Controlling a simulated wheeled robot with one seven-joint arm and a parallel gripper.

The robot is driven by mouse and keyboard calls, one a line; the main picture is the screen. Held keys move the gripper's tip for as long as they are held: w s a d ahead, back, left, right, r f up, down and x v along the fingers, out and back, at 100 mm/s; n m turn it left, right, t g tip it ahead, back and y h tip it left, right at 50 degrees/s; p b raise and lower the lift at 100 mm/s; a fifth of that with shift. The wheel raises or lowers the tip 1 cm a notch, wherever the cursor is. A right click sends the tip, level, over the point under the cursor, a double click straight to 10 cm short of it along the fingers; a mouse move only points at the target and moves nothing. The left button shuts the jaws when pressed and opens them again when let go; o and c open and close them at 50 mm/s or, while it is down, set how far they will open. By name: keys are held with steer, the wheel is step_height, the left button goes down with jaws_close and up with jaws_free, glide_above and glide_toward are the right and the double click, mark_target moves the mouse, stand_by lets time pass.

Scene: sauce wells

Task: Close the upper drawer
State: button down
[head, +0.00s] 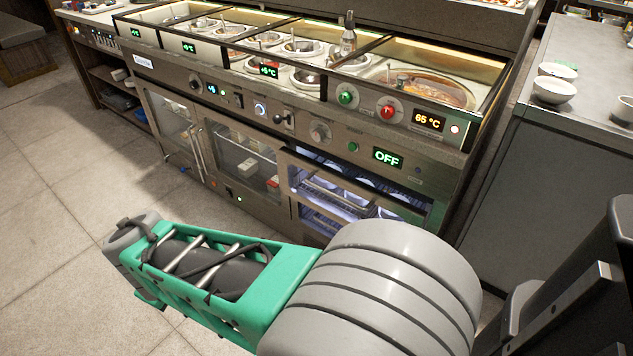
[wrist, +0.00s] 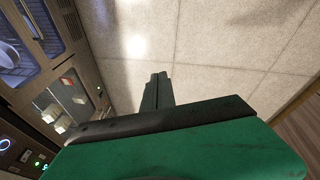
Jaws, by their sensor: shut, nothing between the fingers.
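The drawer unit (head: 293,200) is at the lower right of the steel counter in the head view, under the green OFF display. The upper drawer (head: 330,187) is its top level, with pale pans under bluish light. How far the drawer stands out is hard to tell, and my arm hides the unit's lower right part. In the wrist view a lit part of the unit (wrist: 14,48) shows at the upper left edge. My gripper (wrist: 158,76) is shut and empty over the floor, to the right of the counter front and apart from it.
Sauce wells (head: 300,48) line the counter top. Glass doors (head: 243,160) are left of the drawers, with knobs and buttons (head: 320,131) above. A grey side counter (head: 590,75) with white bowls (head: 553,91) stands at the right. The tiled floor (head: 60,240) in front is clear.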

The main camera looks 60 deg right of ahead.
steer(key=d+f+n+h, duration=0.2)
steer(key=d+f, duration=0.2)
steer(key=d, duration=0.5)
steer(key=n+g+h+b, duration=0.3)
steer(key=n+g+h, duration=0.2)
steer(key=n+h, duration=0.65)
glide_toward(342, 180)
steer(key=shift+n+y, duration=0.45)
steer(key=shift+n, duration=0.3)
steer(key=b+x, duration=0.5)
steer(key=x, duration=0.1)
steer(key=shift+b, duration=0.4)
steer(key=shift+d+r, duration=0.1)
steer(key=shift+d, duration=0.3)
steer(key=shift+r, duration=0.1)
